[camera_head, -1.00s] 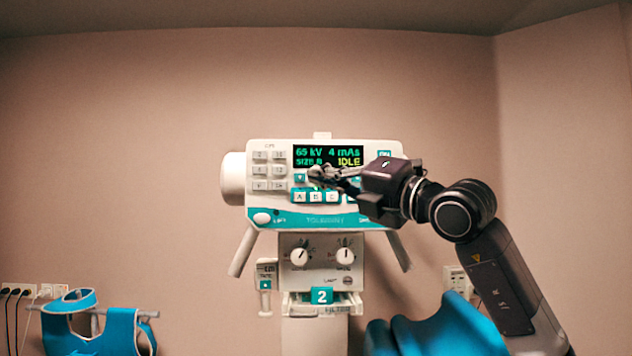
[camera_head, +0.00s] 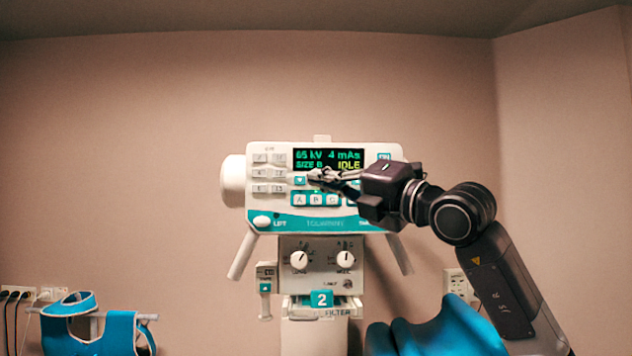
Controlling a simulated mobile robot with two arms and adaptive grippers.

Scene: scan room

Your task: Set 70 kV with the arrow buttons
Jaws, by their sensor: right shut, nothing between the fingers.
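The white control panel of the X-ray unit (camera_head: 384,212) faces me in the middle of the view. Its display (camera_head: 328,157) reads 65 kV, 4 mAs, SIZE B and IDLE. One teal arrow button (camera_head: 300,181) shows just below the display's left end. My right gripper (camera_head: 312,176) is shut and empty, its fingertips in front of the panel just right of that button. I cannot tell whether they touch the panel. The gripper and wrist hide the buttons below the display to the right. My left gripper is not in view.
Below the display are the A, B and C buttons (camera_head: 315,199); a grey keypad (camera_head: 268,173) is at left. Two knobs (camera_head: 299,260) and a filter slot marked 2 (camera_head: 322,299) sit lower. Blue aprons (camera_head: 120,330) hang at lower left; a blue shape (camera_head: 440,330) is at lower right.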

